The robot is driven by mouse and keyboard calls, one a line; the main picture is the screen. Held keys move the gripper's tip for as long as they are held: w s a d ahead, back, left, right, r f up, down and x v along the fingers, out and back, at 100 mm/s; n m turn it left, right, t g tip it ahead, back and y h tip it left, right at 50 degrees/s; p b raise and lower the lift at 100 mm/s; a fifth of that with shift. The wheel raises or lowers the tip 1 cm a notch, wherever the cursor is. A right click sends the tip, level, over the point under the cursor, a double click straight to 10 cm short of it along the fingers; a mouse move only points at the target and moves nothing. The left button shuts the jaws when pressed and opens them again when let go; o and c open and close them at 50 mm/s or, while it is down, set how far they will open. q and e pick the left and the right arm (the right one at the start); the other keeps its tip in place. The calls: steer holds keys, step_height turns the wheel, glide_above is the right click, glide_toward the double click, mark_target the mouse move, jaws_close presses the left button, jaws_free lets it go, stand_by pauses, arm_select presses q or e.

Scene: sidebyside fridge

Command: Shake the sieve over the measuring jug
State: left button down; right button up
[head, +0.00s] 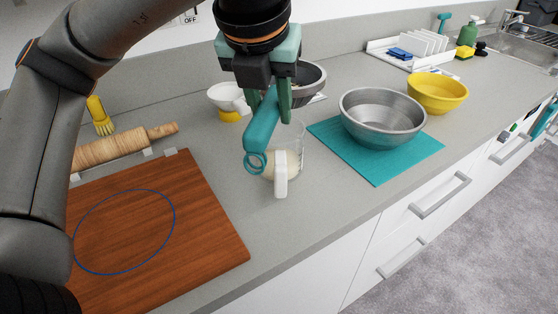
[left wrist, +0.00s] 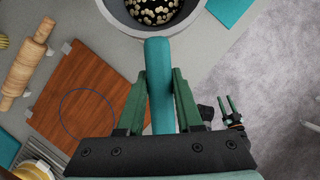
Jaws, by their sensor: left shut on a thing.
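My left gripper (head: 270,100) is shut on the teal handle (head: 262,130) of the sieve. The sieve's grey bowl (head: 308,88) is held above the counter, partly behind the gripper in the head view. In the left wrist view the sieve bowl (left wrist: 165,24) is cut off at the top and holds several pale, round pieces. The clear measuring jug (head: 297,148) with a white handle stands upright on the counter, with pale contents low inside. My right gripper (left wrist: 232,106) looks open and empty.
A metal bowl (head: 382,117) stands on a teal mat (head: 378,170), with a yellow bowl (head: 437,92) behind. A white-and-yellow container (head: 227,99) is behind the jug. A wooden board (head: 205,220) and rolling pin (head: 120,150) lie at left. Counter in front of the jug is clear.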

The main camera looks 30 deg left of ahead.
arm_select(q)
step_height(320, 180, up, 6)
steer(key=p, duration=0.5)
steer(key=shift+r, duration=0.15)
